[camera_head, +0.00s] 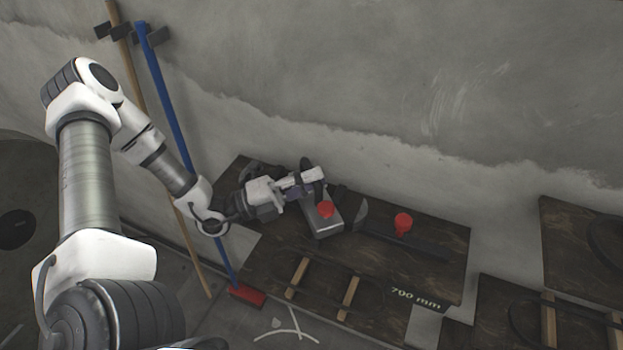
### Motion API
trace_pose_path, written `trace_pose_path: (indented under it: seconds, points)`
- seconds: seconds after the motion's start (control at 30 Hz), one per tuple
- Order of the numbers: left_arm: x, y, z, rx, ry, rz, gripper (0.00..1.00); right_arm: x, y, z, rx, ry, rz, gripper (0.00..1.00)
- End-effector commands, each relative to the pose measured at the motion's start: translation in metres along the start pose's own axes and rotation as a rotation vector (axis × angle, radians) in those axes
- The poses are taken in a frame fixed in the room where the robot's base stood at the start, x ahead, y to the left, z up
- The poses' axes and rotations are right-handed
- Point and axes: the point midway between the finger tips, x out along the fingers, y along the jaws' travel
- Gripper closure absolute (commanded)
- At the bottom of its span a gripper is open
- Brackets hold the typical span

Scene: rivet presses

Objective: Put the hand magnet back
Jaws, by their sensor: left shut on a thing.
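My left gripper (306,182) reaches in from the left over the dark wooden board and is shut. A grey metal block with a red knob, which I take to be the hand magnet (325,226), sits directly at its fingertips. The fingers and wrist cover the block's upper left end. I cannot tell clearly whether the block touches the board or hangs just above it. My right gripper is not in view.
The dark wooden board (431,262) is marked "700 mm". A red knob-shaped part (403,222) stands on it beside a long dark bar (425,249). Two pale wooden strips (348,297) lie in front. A blue pole (175,125) leans on the wall, close to my left arm.

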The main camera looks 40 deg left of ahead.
Motion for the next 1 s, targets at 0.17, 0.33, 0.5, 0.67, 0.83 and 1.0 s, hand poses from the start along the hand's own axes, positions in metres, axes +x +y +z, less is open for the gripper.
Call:
trace_pose_path:
  seconds: [0.17,0.33,0.5,0.67,0.83,1.0]
  points:
    - [-0.001,0.0036,-0.0003,0.0,0.0,-0.002,1.0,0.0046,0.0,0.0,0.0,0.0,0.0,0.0]
    - [-0.0018,0.0065,-0.0004,0.0,0.0,-0.002,1.0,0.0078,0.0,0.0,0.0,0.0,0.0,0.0]
    - [-0.0021,0.0075,-0.0005,0.0,0.0,-0.002,0.69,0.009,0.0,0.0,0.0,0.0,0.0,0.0]
    - [-0.0021,0.0076,-0.0006,0.0,0.0,-0.001,0.54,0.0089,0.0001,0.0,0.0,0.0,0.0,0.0]
    - [-0.0024,0.0085,-0.0005,0.0,0.0,0.001,0.54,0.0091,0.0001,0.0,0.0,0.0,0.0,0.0]
    - [-0.0023,0.0083,-0.0005,0.0,0.0,0.001,0.54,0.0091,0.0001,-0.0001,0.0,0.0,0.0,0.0]
